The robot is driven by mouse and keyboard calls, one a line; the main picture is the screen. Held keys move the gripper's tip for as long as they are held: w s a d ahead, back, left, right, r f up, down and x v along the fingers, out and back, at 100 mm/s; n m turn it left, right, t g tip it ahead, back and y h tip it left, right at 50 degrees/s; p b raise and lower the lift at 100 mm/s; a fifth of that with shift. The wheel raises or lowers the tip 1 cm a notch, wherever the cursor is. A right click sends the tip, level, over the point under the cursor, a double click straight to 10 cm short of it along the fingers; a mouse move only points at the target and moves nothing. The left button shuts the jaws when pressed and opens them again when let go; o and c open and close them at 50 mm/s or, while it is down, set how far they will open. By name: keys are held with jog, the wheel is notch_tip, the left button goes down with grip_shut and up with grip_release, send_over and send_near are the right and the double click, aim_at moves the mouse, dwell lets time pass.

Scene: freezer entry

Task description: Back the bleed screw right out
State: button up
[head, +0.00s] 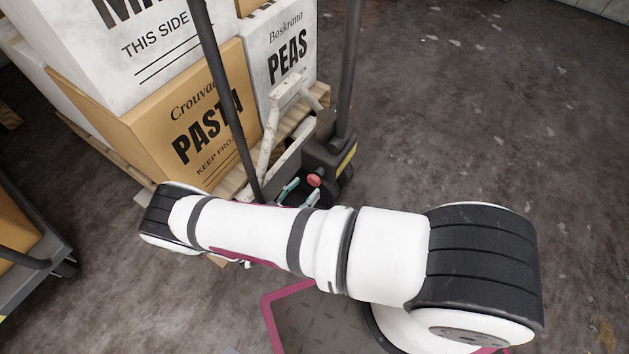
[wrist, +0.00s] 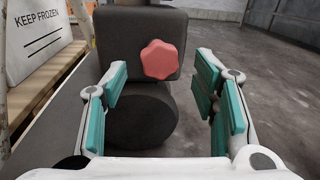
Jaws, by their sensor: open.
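The bleed screw shows as a red lobed knob (wrist: 160,59) on the face of a dark block (wrist: 118,38) in the wrist view. It also shows in the head view as a small red knob (head: 314,180) low on the pallet truck. My gripper (wrist: 162,88) is open, with its teal-padded fingers to the left and right of the knob and apart from it. The knob appears beyond the fingertips, with nothing between the pads. In the head view my arm hides part of the gripper; teal finger parts (head: 289,187) show near the knob.
The pallet truck (head: 322,146) has dark upright bars. It stands by a wooden pallet (head: 233,183) stacked with PASTA (head: 190,125) and PEAS (head: 286,55) boxes. A grey cart (head: 33,268) is at the left. Grey floor at the right is open.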

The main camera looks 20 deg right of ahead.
aim_at(312, 182)
jog(key=shift+b+x, duration=0.55)
jog(key=shift+x, duration=2.05)
jog(key=c, duration=1.2)
